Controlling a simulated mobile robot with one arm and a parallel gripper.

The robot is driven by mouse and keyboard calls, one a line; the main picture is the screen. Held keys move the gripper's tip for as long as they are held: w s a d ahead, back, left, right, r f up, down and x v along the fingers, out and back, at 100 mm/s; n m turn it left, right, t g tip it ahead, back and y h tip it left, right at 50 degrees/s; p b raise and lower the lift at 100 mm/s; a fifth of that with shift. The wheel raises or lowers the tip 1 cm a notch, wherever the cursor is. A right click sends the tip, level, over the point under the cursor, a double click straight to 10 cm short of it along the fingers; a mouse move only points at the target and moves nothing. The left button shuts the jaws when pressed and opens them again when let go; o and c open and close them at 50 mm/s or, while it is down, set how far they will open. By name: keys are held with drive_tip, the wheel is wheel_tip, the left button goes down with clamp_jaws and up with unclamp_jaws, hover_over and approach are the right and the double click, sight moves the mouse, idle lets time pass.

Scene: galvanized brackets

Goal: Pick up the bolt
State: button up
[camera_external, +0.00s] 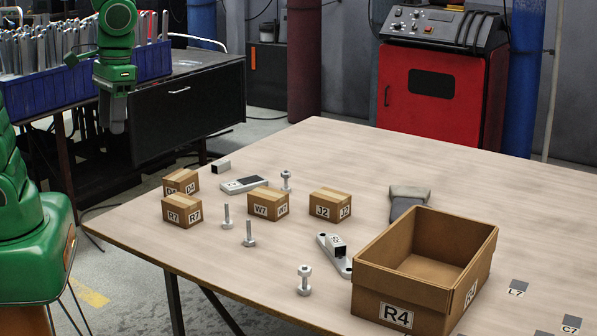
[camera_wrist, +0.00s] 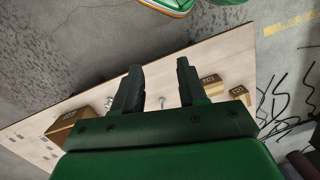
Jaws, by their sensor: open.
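Several grey metal bolts stand upright on the wooden table. Two plain ones stand near the left edge, a bolt (camera_external: 226,215) and a second bolt (camera_external: 249,234) just in front of it. Another bolt (camera_external: 304,280) with a thick upper end stands nearer the front, and a similar one (camera_external: 286,181) stands behind the boxes. My gripper (camera_external: 113,115) hangs beyond the table's left edge, above and well apart from the bolts. In the wrist view my gripper (camera_wrist: 160,68) has its two dark fingers spread with nothing between them. Small bolts there are partly hidden.
An open cardboard box R4 (camera_external: 394,289) stands at the table's front right. Small cartons R7 (camera_external: 182,211), W7 (camera_external: 268,204) and J2 (camera_external: 330,203) stand near the bolts. A grey bracket (camera_external: 332,252) lies beside R4. The table's back right is clear.

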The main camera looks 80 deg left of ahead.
drive_tip(key=w+a+f+n, duration=0.4)
drive_tip(key=w+n, duration=0.3)
drive_tip(key=w, duration=0.2)
drive_tip(key=n+t, duration=0.1)
drive_tip(key=n, duration=1.8)
hover_over(226, 205)
wheel_tip(226, 205, down, 22)
drive_tip(key=shift+w+a+f, duration=0.1)
drive_tip(key=shift+w+f, duration=0.1)
drive_tip(key=shift+f, duration=0.3)
drive_tip(key=shift+w+a+f, duration=0.1)
drive_tip(key=shift+w+f, duration=0.1)
drive_tip(key=shift+f, duration=0.25)
drive_tip(key=f, duration=0.1)
drive_tip(key=s+f, duration=0.1)
drive_tip(key=f, duration=0.1)
drive_tip(key=shift+f, duration=0.25)
drive_tip(key=shift+w+a+f, duration=0.1)
drive_tip(key=shift+w+f, duration=0.05)
drive_tip(key=shift+f, duration=0.7)
clamp_jaws()
